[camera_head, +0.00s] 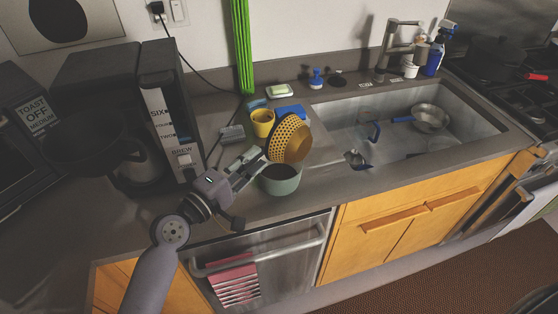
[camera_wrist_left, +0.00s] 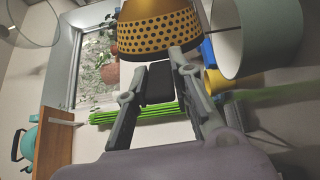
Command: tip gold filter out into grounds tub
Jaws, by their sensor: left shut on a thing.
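The gold filter (camera_head: 290,138), a gold cup with a dotted band, is tilted on its side just above the grounds tub. It also shows in the left wrist view (camera_wrist_left: 158,30). The grounds tub (camera_head: 281,184) is pale green and round, and stands on the counter near its front edge; it also shows in the left wrist view (camera_wrist_left: 258,40). My left gripper (camera_head: 257,163) is shut on the filter at its left side, above the tub's left rim. The filter's inside and the tub's contents cannot be made out clearly. My right gripper is not in view.
A yellow cup (camera_head: 262,124) and a blue sponge-like block (camera_head: 291,111) stand close behind the filter. The black coffee maker (camera_head: 165,110) is at left. The sink (camera_head: 400,125) with a pan (camera_head: 430,118) is at right.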

